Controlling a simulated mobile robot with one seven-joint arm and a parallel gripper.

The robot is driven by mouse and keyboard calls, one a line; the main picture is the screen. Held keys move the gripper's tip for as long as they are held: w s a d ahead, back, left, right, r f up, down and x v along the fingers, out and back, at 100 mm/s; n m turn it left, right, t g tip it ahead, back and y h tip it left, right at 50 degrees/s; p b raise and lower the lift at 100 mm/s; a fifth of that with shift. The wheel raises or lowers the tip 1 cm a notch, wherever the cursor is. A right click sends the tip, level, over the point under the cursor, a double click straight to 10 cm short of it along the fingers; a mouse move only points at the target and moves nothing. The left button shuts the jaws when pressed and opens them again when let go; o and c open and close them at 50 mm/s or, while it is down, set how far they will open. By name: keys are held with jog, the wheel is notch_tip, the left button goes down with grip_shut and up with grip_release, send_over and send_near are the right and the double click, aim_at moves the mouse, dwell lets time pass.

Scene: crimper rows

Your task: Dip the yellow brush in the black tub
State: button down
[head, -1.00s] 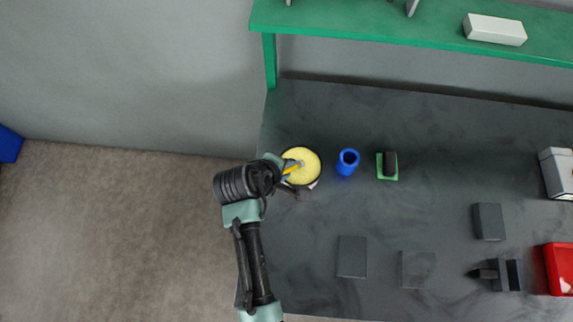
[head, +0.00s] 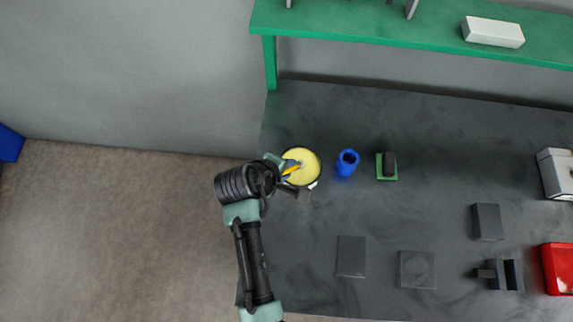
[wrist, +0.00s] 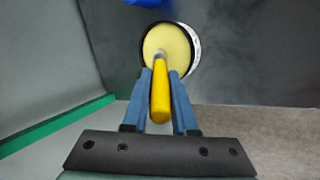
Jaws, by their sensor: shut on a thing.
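The yellow brush (wrist: 160,98) is held between the two blue fingers of my gripper (wrist: 160,82). Its grey end points into the black tub (wrist: 197,42), over or in the pale yellow contents; I cannot tell how deep. In the head view the tub (head: 319,172) stands on the dark table near its left edge, with the yellow filling showing. The brush tip is hard to make out.
A blue cup (head: 347,162) stands just right of the tub. A green block with a dark top (head: 387,167) is beyond it. Dark flat blocks (head: 351,257) lie nearer the front. A green shelf (head: 400,25) runs along the back, and a red bin (head: 557,268) is at the far right.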

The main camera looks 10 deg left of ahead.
jog(key=shift+r+p, duration=3.2)
jog(key=shift+r, duration=0.15)
jog(key=shift+f, duration=0.1)
